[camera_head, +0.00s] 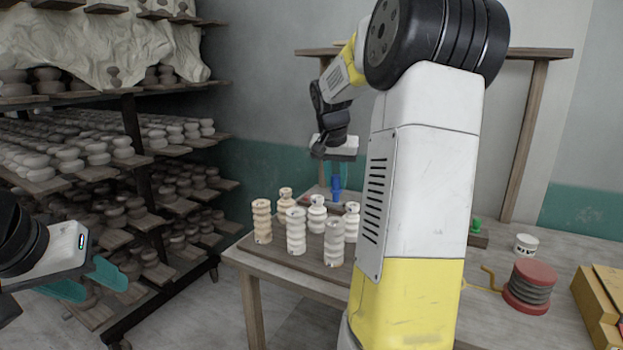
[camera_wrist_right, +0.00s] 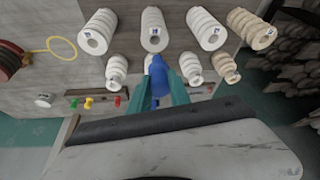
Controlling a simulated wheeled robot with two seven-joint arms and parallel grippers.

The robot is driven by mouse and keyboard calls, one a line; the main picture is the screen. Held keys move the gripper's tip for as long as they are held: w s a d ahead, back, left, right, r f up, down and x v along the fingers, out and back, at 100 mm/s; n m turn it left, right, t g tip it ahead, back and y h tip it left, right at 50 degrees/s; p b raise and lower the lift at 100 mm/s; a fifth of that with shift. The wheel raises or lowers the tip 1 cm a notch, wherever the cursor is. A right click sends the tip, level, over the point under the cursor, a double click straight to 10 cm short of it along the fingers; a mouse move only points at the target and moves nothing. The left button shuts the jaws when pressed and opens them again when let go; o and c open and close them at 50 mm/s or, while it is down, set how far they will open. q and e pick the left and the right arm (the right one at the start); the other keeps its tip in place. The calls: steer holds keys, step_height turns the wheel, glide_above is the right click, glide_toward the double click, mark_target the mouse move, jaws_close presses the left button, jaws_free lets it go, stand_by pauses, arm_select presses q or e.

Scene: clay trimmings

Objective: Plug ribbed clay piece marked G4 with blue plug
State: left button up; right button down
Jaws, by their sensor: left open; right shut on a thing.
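Several ribbed clay pieces stand on a board in the head view, among them a tan one (camera_head: 262,222) and pale ones (camera_head: 297,231) (camera_head: 334,243). The right wrist view shows them in two rows, such as a front pale one (camera_wrist_right: 153,30) and a smaller one (camera_wrist_right: 190,68). Small labels show, but I cannot read which is G4. My right gripper (camera_head: 336,176) is shut on the blue plug (camera_head: 336,189), held upright above the back row. The plug also shows between the fingers in the right wrist view (camera_wrist_right: 159,78). My left gripper (camera_head: 108,276) is open and empty, far left of the table.
A red spool (camera_head: 530,287) and white pot (camera_head: 526,244) stand on the right. Crowded shelves (camera_head: 120,92) fill the left.

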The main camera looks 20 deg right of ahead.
mark_target(335, 192)
steer(key=shift+f, duration=0.1)
steer(key=shift+f, duration=2.6)
steer(key=shift+f, duration=1.8)
steer(key=c, duration=1.1)
jaws_free()
steer(key=s+a+r+n+t+y, duration=0.1)
steer(key=s+a+r+n+y, duration=0.15)
steer(key=s+a+r, duration=0.9)
steer(key=s+a+n, duration=0.1)
steer(key=s+a, duration=0.2)
steer(key=s, duration=0.1)
steer(key=s+a+f+n+t+y, duration=0.1)
steer(key=s+a+n, duration=0.1)
steer(key=s, duration=0.3)
steer(key=s+a+f+n+y, duration=0.1)
steer(key=s+a+n, duration=0.1)
steer(key=s+a, duration=0.3)
steer(key=shift+f+n+t+y, duration=0.25)
steer(key=shift+t, duration=0.05)
